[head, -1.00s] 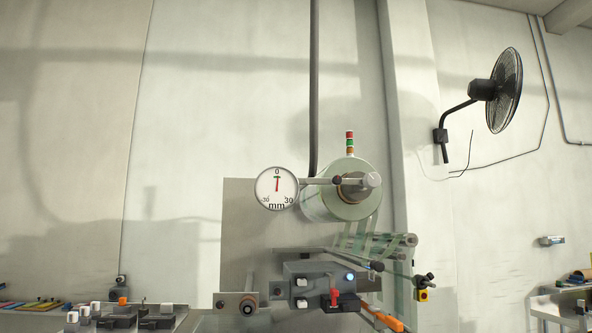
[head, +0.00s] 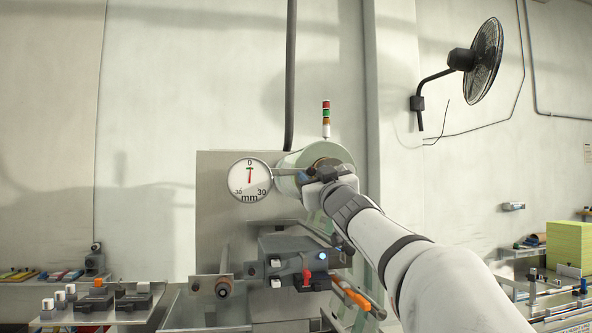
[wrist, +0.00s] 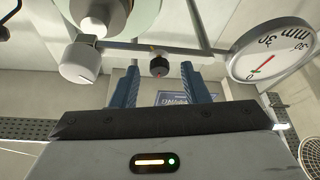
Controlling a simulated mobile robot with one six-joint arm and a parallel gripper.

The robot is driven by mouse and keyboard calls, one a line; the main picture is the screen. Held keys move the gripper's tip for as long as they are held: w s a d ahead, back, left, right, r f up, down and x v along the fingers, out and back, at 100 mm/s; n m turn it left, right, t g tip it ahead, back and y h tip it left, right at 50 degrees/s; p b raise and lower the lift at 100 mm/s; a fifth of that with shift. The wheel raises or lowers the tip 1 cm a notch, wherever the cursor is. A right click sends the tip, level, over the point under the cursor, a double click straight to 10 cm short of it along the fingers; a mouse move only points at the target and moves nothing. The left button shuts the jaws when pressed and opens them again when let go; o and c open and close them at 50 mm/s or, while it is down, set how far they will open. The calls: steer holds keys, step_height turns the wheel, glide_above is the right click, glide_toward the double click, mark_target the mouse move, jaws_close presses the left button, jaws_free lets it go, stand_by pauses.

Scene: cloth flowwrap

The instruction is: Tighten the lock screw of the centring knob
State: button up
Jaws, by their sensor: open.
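In the wrist view my gripper (wrist: 159,74) is open, with its two blue fingers apart. A small black screw head (wrist: 158,64), which looks like the lock screw, appears between the fingertips; I cannot tell how deep between them it sits. It hangs by a bar. The light grey centring knob (wrist: 78,64) is left of the fingers, apart from them. The round dial gauge (wrist: 270,52) is at the right. In the head view the dial (head: 250,177) has its needle near 0. My gripper (head: 318,173) is at the roll's hub there and hides the knob and screw.
The film roll (head: 290,160) sits behind my gripper. Below it is a grey control box (head: 290,255) with a red lever and a lit button. A fan (head: 480,58) is on the wall. The bar toward the dial runs close to the fingers.

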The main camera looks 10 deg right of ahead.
steer(key=shift+w+r, duration=0.2)
steer(key=shift+w, duration=0.4)
jaws_close()
